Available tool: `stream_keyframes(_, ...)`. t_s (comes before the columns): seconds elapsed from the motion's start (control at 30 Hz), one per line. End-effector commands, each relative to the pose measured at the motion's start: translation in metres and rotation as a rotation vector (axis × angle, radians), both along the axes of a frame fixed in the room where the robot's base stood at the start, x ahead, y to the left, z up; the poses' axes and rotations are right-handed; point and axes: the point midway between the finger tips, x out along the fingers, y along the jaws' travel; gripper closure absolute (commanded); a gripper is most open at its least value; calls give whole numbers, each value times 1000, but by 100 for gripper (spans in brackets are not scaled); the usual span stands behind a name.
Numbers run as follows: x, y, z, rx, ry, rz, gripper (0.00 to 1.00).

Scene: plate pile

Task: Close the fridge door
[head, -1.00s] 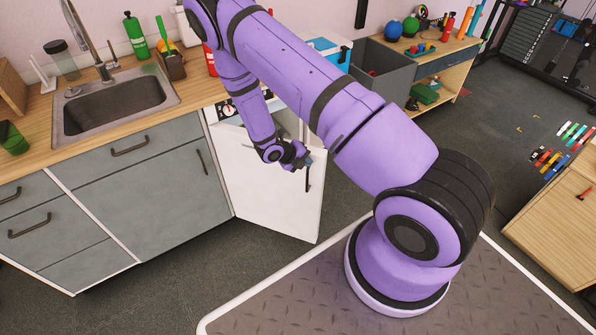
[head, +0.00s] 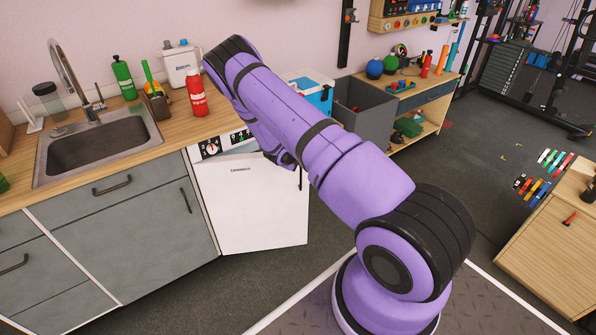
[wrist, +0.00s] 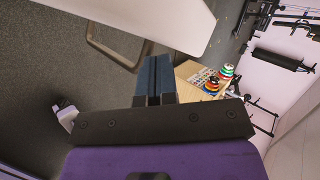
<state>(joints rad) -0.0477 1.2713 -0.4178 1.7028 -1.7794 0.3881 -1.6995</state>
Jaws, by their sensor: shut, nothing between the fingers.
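The white fridge door (head: 255,205) stands partly open under the counter, left of my arm in the head view. Its dark upright handle (head: 300,178) is near its right edge. A control panel with dials (head: 210,148) shows above the door's left part. My gripper (wrist: 153,72) is shut and empty in the wrist view, with its blue-grey fingers together. In the head view its fingertips are hidden behind my arm near the door's top. A white panel fills the top of the wrist view; I cannot tell whether it is the door or whether my fingers touch it.
The wooden counter (head: 130,139) holds a sink (head: 95,150), a red bottle (head: 197,92) and a green bottle (head: 123,77). A grey bin (head: 362,110) stands beyond my arm on the right. A wooden cabinet (head: 550,240) is at the far right. Floor in front of the door is clear.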

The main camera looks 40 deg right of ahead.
Motion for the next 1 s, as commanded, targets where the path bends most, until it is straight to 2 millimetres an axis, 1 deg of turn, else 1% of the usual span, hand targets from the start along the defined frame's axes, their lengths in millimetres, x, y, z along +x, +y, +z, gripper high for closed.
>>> stream_keyframes(0.03, 9, -6, 0, -1, -1, 23, 100)
stream_keyframes(0.1, 21, -15, 0, -2, -1, 58, 100)
stream_keyframes(0.3, 57, -34, 0, 1, -2, 155, 100)
stream_keyframes(0.4, 75, -41, 0, 0, -3, 200, 100)
stream_keyframes(0.6, 104, -53, 0, -1, -1, 275, 100)
stream_keyframes(0.8, 124, -58, 0, 0, -1, 325, 100)
stream_keyframes(1.0, 133, -61, 0, 1, 0, 349, 100)
